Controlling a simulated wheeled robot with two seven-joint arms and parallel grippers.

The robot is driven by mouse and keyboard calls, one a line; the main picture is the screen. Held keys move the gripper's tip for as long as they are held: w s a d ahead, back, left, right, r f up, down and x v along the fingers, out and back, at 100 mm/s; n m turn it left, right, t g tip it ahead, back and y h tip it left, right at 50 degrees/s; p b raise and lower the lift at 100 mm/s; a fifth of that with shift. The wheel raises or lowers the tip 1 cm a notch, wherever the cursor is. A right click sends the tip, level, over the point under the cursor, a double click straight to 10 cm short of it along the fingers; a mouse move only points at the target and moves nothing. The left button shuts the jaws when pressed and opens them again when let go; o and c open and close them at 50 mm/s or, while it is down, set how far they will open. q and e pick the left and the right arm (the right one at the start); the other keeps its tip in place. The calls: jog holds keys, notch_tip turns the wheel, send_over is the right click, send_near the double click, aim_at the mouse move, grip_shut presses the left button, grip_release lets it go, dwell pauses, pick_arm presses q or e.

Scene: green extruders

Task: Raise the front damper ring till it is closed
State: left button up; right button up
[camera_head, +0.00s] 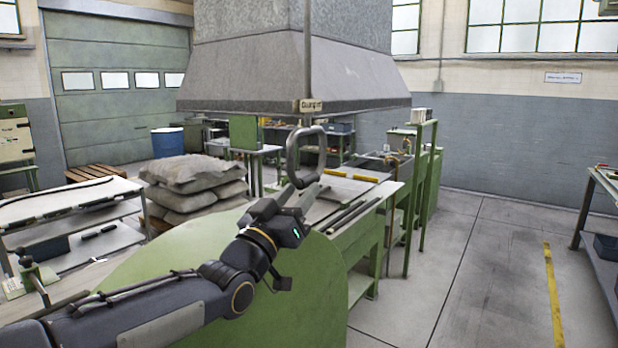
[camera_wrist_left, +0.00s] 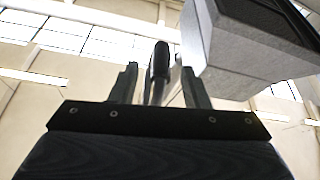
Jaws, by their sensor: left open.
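The front damper ring (camera_head: 293,160) is a dark grey rounded loop. It hangs upright at the lower end of a vertical rod (camera_head: 307,45), under a small lettered tag (camera_head: 308,106) at the hood's front edge. My left gripper (camera_head: 302,196) reaches up from the lower left, its fingers at the ring's bottom. In the left wrist view my left gripper (camera_wrist_left: 160,88) has its two fingers apart, and the dark ring (camera_wrist_left: 160,62) shows between them. Whether a finger touches the ring cannot be told. My right gripper is not in view.
The large grey hood (camera_head: 290,75) hangs above. Below is a green machine (camera_head: 210,250) with a bench behind it. Stacked sacks (camera_head: 195,180) and a blue drum (camera_head: 168,143) stand behind at left. Open floor (camera_head: 480,270) lies to the right, with a shelf (camera_head: 600,210) at the edge.

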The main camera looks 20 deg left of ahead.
aim_at(313, 175)
pick_arm(q)
jog(key=p+x, duration=0.1)
jog(key=x, duration=0.4)
jog(key=shift+w+f, duration=0.1)
grip_shut()
